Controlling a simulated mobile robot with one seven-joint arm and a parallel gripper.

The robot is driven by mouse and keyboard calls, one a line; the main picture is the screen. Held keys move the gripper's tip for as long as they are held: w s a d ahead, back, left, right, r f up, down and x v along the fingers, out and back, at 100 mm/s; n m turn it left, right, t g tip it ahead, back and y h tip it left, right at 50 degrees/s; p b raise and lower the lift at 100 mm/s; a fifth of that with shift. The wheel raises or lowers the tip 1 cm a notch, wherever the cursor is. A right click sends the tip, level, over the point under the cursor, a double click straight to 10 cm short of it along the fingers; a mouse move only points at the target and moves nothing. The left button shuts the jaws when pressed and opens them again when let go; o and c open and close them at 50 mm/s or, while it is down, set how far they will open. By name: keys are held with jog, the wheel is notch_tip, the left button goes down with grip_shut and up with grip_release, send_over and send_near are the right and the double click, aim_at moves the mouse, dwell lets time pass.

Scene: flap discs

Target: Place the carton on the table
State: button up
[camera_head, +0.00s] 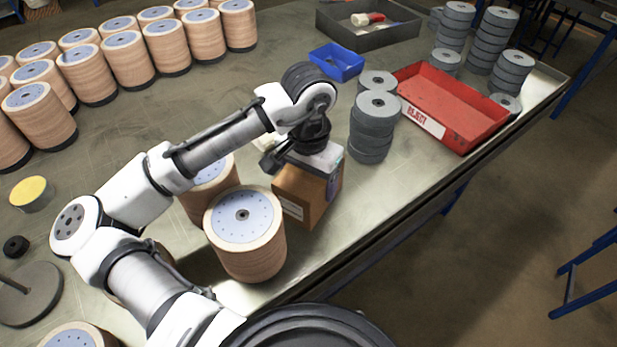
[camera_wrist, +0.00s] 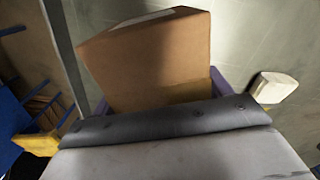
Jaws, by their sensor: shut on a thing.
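The brown carton (camera_head: 303,195) is under my gripper (camera_head: 318,160) in the head view, near the table's front edge. My gripper is shut on the carton, which also shows in the wrist view (camera_wrist: 155,55) between small visible parts of the purple fingers. A white label is on the carton's lower side in the head view. The metal table (camera_head: 400,205) runs beneath. I cannot tell whether the carton's underside touches the table. The fingertips are mostly hidden.
A stack of wood-coloured discs (camera_head: 245,240) stands close left of the carton. Grey disc stacks (camera_head: 372,130) and a red bin (camera_head: 450,105) are to the right. A blue bin (camera_head: 336,62) lies behind. Bare table shows right of the carton, along the front edge.

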jog(key=shift+f, duration=0.15)
jog(key=o, duration=1.7)
notch_tip(320, 180, up, 12)
jog(key=shift+r+b, duration=0.25)
jog(key=shift+b, duration=0.25)
